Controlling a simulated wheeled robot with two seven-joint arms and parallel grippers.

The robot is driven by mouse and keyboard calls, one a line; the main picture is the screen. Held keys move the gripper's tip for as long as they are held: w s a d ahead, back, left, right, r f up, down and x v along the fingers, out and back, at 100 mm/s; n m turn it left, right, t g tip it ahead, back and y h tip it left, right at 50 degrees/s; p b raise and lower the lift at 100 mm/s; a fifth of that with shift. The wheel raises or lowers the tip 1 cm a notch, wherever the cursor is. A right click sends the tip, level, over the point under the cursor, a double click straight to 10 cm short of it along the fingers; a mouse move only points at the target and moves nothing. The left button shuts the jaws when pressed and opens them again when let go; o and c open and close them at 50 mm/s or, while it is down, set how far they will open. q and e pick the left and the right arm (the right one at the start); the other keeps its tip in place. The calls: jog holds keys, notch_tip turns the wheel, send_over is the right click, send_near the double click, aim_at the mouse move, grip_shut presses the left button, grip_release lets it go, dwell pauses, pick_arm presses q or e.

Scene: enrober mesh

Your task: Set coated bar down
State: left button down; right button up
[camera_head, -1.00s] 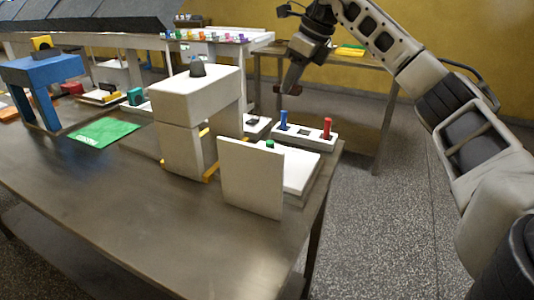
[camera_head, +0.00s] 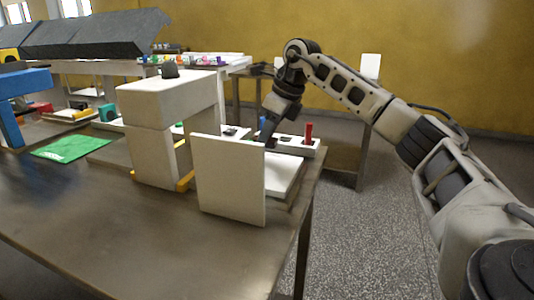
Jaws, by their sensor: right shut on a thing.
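My right gripper (camera_head: 270,138) points down just behind the top right corner of the upright white panel (camera_head: 230,180). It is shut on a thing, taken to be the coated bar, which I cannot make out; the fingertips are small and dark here. A flat white board (camera_head: 286,172) lies behind and right of the panel, partly hidden by it. The gripper is close to the white block with a blue peg (camera_head: 263,125) and a red peg (camera_head: 308,133). My left gripper is not in view.
A white arch (camera_head: 165,100) with a dark knob (camera_head: 170,70) stands left of the panel. A green mat (camera_head: 72,148) lies further left, near a blue arch (camera_head: 12,100). The front of the metal table (camera_head: 130,235) is clear; its right edge is near the panel.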

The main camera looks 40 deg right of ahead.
aim_at(272, 139)
jog(key=shift+f+b, duration=0.3)
jog(key=shift+f, duration=1.65)
jog(key=shift+f, duration=0.15)
jog(key=o, duration=0.7)
jog(key=shift+o, duration=0.2)
jog(key=p+v, duration=0.1)
jog(key=v, duration=1.1)
jog(key=shift+p, duration=0.35)
